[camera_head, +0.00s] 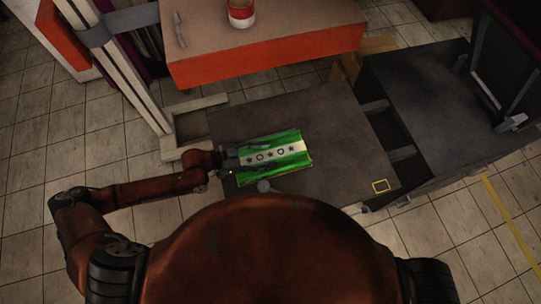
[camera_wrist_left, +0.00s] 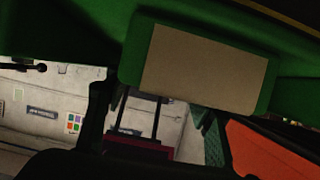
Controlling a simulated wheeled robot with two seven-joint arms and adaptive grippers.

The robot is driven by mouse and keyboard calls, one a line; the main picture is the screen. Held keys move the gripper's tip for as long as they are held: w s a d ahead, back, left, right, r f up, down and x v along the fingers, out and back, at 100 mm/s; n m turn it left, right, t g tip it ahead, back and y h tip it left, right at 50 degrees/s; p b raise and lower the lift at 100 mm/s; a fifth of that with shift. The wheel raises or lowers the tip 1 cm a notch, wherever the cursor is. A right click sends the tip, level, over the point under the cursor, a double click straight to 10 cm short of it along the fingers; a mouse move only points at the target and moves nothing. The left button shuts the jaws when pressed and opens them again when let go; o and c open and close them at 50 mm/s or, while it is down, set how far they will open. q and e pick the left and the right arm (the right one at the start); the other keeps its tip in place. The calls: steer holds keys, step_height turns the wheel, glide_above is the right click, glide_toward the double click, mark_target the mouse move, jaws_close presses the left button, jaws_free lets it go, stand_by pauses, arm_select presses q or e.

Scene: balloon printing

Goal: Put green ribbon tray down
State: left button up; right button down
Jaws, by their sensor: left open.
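The green ribbon tray (camera_head: 292,138), with a white band of dark stars and rings along its middle, is on or just over the dark grey table; I cannot tell if it touches. My left gripper (camera_head: 243,158) is at the tray's left end, with its open dark fingers reaching over or beside that end. In the left wrist view the tray's green side (camera_wrist_left: 210,40) and a beige panel (camera_wrist_left: 205,62) fill the top, very close to the gripper. Whether the fingers touch the tray is unclear. My right gripper is out of view.
An orange-fronted table (camera_head: 270,62) with a red-and-white tub (camera_head: 241,14) stands behind. A dark bench (camera_head: 425,95) with a machine is at right.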

arm_select(q)
steer(key=shift+w+d+f, duration=0.1)
steer(key=shift+d+f, duration=0.05)
steer(key=shift+d, duration=0.1)
steer(key=c, duration=1.1)
steer(key=shift+c, duration=1.2)
steer(key=shift+r, duration=0.2)
